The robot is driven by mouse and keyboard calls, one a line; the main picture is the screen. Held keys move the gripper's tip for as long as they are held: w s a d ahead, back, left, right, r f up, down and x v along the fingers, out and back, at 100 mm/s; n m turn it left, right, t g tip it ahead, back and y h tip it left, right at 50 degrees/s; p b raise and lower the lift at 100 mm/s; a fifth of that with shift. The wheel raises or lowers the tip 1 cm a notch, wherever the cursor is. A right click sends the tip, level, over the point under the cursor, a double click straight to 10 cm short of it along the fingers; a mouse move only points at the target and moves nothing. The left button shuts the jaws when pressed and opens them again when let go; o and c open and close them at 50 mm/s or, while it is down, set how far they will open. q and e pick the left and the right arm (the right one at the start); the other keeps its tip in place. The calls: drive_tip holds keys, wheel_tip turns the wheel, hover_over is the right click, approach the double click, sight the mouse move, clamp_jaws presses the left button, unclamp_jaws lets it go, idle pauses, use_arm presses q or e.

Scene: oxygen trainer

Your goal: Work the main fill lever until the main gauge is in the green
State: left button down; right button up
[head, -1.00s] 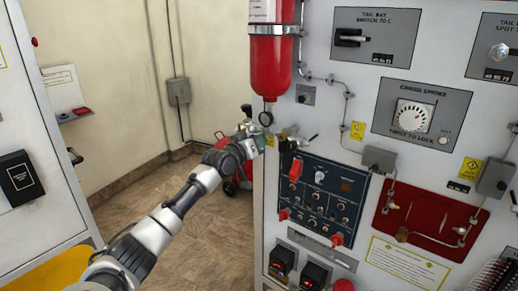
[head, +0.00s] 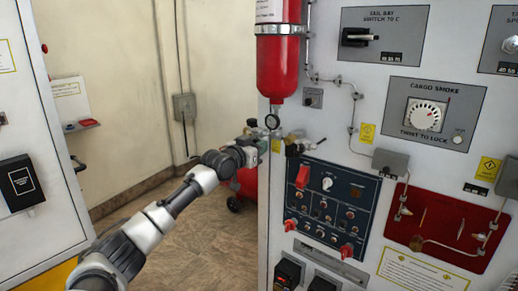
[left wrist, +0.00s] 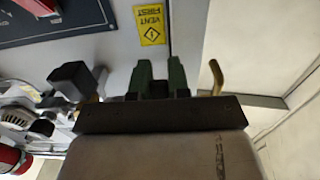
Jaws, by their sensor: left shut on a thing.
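My left gripper (head: 262,146) reaches in from the left to the panel's left edge, just below a small round gauge (head: 272,121) under the red cylinder (head: 284,60). The gauge is edge-lit and too small for me to read its needle or any green band. In the left wrist view the green fingers (left wrist: 161,76) are close together. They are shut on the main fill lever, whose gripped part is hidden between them. A curved brass rod (left wrist: 216,77) shows beside the fingers. My right gripper is in neither view.
A black-knobbed valve fitting (head: 300,146) sticks out right of my gripper, above a dark switch panel (head: 330,205). A yellow "vent first" label (left wrist: 150,25) is close to the fingers. A red tank (head: 246,184) stands behind my forearm. The floor at left is open.

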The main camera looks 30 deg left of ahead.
use_arm(q)
drive_tip(key=c, duration=1.1)
unclamp_jaws()
drive_tip(key=shift+s, duration=0.15)
drive_tip(key=shift+s+a+b, duration=0.15)
drive_tip(key=shift+s+b, duration=0.5)
drive_tip(key=shift+s, duration=1.1)
drive_tip(key=shift+s+a+b, duration=0.2)
drive_tip(key=shift+s+b, duration=0.4)
drive_tip(key=shift+s, duration=1.2)
drive_tip(key=shift+s+a+b, duration=0.15)
drive_tip(key=shift+s+b, duration=0.5)
drive_tip(key=shift+s, duration=1.1)
